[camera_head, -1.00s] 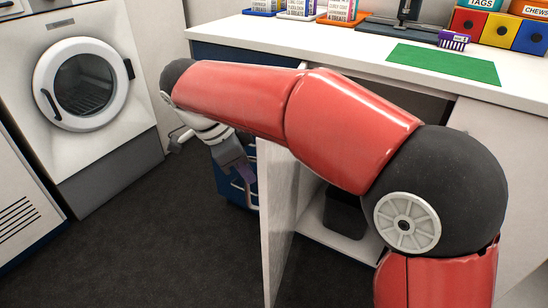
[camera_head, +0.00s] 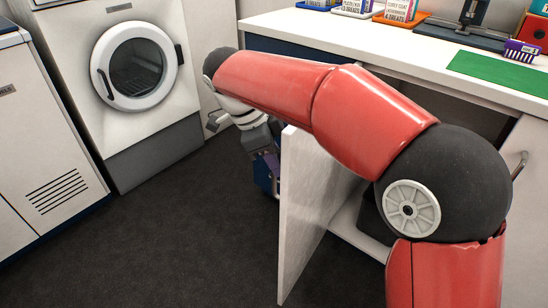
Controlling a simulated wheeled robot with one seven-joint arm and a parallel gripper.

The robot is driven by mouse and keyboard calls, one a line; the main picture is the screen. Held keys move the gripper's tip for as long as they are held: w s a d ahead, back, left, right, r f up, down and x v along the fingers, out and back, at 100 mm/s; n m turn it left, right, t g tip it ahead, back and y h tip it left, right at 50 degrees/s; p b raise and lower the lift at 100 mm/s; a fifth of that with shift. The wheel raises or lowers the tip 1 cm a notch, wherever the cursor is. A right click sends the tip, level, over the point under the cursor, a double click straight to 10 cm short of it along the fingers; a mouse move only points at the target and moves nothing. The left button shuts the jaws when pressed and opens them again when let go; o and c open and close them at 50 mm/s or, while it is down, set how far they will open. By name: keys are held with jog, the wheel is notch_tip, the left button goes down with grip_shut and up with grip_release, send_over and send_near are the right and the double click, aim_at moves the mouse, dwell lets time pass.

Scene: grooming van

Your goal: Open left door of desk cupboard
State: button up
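The left door (camera_head: 302,215) of the desk cupboard is a pale panel that stands swung out from the desk, its free edge towards me. The cupboard opening to its right is partly covered by my red arm. A dark bin-like thing (camera_head: 371,215) shows inside, low down. My gripper (camera_head: 268,165) is left of the door's upper free edge, by its outer side. Its fingers are small and partly hidden, so I cannot tell whether they are open or touch the door. The right door (camera_head: 525,185) has a metal handle and looks shut.
The white desk top (camera_head: 420,75) carries a green mat (camera_head: 500,72), a purple basket (camera_head: 521,51) and several trays and boxes. A front-loading machine (camera_head: 135,75) and a white cabinet (camera_head: 40,150) stand at the left. The dark floor left of the door is clear.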

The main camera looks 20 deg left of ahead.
jog(key=p+v, duration=0.1)
jog(key=v, duration=0.6)
jog(key=shift+s+a+r, duration=0.1)
jog(key=shift+a+r, duration=0.1)
jog(key=shift+r, duration=0.15)
dwell(0.5)
